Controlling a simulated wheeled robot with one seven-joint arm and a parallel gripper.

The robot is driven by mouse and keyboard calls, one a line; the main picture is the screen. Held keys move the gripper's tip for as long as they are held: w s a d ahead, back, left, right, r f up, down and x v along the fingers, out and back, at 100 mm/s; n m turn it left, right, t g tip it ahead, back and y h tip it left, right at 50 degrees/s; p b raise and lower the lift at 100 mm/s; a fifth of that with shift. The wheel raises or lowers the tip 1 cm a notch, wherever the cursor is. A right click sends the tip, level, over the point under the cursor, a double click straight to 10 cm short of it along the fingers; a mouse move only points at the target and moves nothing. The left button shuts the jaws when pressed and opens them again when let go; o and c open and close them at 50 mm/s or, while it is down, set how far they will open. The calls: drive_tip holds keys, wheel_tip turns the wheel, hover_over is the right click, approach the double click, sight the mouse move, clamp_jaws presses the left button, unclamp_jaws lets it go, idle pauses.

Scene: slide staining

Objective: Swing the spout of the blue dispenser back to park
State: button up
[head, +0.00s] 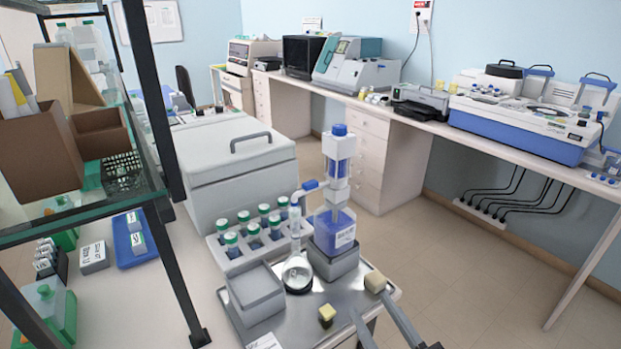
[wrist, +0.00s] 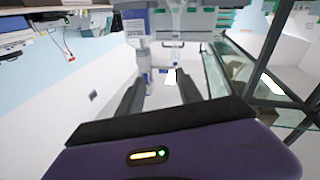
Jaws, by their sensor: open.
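The blue dispenser (head: 335,228) stands upright on a grey block on the bench top, with a clear column and blue cap above its blue bottle. Its spout (head: 310,185), with a blue piece on it, points left in the head view, above a glass flask (head: 298,270). My gripper (head: 351,298) is open and empty in front of the dispenser and flask, its two pale-tipped fingers apart and touching neither. In the wrist view, my gripper (wrist: 158,88) shows spread fingers, and the dispenser (wrist: 138,30) appears beyond them; its spout is too small to make out clearly.
A large white lidded box (head: 235,175) is behind. A glass shelf (head: 85,215) with dark posts is at left. Open floor lies right.

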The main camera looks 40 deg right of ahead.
sight(311, 189)
drive_tip(key=w+d+r+n+y+p, duration=0.1)
drive_tip(key=w+d+r+n+p, duration=0.1)
drive_tip(key=w+d+r+n, duration=0.4)
drive_tip(key=w+d+r+n+p, duration=0.15)
drive_tip(key=w+r+n, duration=0.25)
drive_tip(key=w+r, duration=0.4)
drive_tip(key=w+a+f+n+y+p, duration=0.1)
drive_tip(key=w+n, duration=0.2)
drive_tip(key=w+a+f+n+y+p, duration=0.1)
drive_tip(key=w+n, duration=0.1)
drive_tip(key=w, duration=0.1)
drive_tip(key=w+a+f+n+g+y, duration=0.1)
drive_tip(key=w+f+n, duration=0.1)
drive_tip(key=w+n, duration=0.1)
drive_tip(key=shift+w+a+n+p, duration=0.1)
drive_tip(key=shift+w+n+p, duration=0.2)
drive_tip(key=shift+p, duration=0.1)
drive_tip(key=shift+w+f, duration=0.15)
drive_tip(key=shift+w, duration=0.45)
clamp_jaws()
